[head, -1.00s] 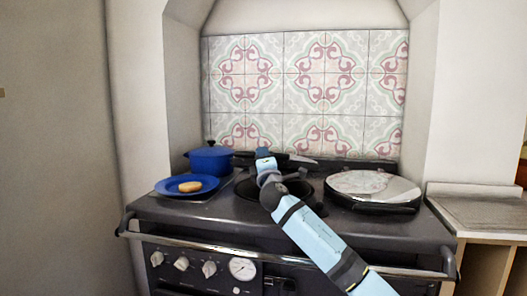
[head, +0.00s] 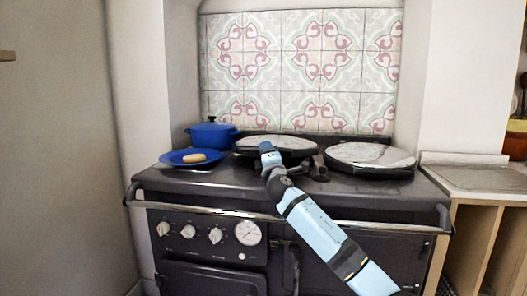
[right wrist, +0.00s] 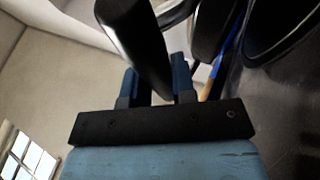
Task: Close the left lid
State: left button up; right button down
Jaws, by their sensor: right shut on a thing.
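The left lid (head: 277,143) is a round, pale-topped lid with a dark rim on the black range cooker. It lies about level over the left hotplate; I cannot tell whether its rim touches the cooker top. My right gripper (head: 268,152) is at the front edge of this lid. In the right wrist view its blue fingers (right wrist: 155,85) are on either side of a dark, rounded bar (right wrist: 135,40), which looks like the lid's handle. The hotplate under the lid is hidden. My left gripper is not in view.
The right lid (head: 369,156) lies flat on the cooker. A blue plate (head: 174,160) with a bread-like item (head: 195,158) and a blue pot (head: 211,134) stand at the left. A rail (head: 200,209) runs along the cooker's front. A worktop (head: 480,178) is at the right.

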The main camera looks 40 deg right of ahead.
jog(key=shift+d+f, duration=0.1)
jog(key=shift+f, duration=0.05)
jog(key=c, duration=1.2)
grip_release()
jog(key=shift+c, duration=0.2)
jog(key=shift+o, duration=1.4)
jog(key=shift+w+f, duration=0.15)
pick_arm(q)
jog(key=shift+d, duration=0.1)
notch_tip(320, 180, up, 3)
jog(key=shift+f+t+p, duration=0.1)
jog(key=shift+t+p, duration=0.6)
jog(key=shift+p, duration=0.4)
pick_arm(e)
jog(key=v, duration=1.3)
jog(key=shift+s, duration=0.35)
jog(key=shift+f, duration=0.1)
